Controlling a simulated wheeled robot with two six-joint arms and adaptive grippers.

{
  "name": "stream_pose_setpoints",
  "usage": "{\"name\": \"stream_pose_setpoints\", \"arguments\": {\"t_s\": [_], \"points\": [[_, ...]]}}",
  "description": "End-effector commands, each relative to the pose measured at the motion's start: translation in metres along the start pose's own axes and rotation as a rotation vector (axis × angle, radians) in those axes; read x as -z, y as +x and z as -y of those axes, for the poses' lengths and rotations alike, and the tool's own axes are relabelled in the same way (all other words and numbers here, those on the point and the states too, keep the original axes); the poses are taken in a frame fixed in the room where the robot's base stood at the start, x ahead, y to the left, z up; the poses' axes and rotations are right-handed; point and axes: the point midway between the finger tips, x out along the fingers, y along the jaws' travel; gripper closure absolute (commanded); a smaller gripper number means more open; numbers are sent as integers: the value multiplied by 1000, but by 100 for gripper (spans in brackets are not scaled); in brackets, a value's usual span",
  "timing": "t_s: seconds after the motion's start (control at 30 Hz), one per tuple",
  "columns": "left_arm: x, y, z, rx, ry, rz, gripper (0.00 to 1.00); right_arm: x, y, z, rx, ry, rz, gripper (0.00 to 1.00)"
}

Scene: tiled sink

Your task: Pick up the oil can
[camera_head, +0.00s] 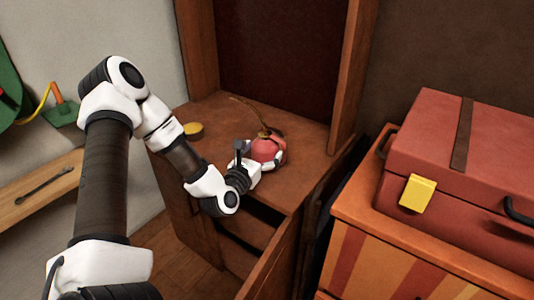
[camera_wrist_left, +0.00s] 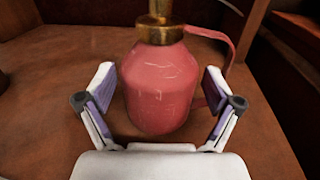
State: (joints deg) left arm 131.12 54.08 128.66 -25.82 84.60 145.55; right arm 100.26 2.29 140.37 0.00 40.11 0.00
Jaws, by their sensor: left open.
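The oil can (camera_head: 266,150) is red and round-bodied with a thin curved spout and stands on the wooden cabinet shelf. In the left wrist view the oil can (camera_wrist_left: 158,85) shows a red body, a brass collar on top and a red handle at the right. My left gripper (camera_head: 265,163) reaches it from the front. In the left wrist view my left gripper (camera_wrist_left: 158,88) is open, with one finger on each side of the can's body. A gap shows at the left finger and a narrower one at the right. My right gripper is not in view.
A small yellow round tin (camera_head: 193,130) sits on the shelf, left of the can. Cabinet posts flank the shelf, and an open door (camera_head: 275,262) stands in front. A red toolbox (camera_head: 460,165) rests on a striped cabinet (camera_head: 385,262) at the right.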

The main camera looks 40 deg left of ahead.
Motion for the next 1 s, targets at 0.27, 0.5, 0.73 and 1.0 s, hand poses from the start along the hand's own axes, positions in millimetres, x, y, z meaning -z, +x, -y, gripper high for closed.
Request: {"name": "stream_pose_setpoints", "arguments": {"t_s": [0.27,0.5,0.73,1.0], "points": [[0,3,0,0,-1,-1,23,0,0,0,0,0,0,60],[-1,3,0,0,0,0,74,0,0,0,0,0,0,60],[-2,3,0,0,0,0,74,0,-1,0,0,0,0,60],[-24,7,-1,-1,-1,2,74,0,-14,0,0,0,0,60]]}}
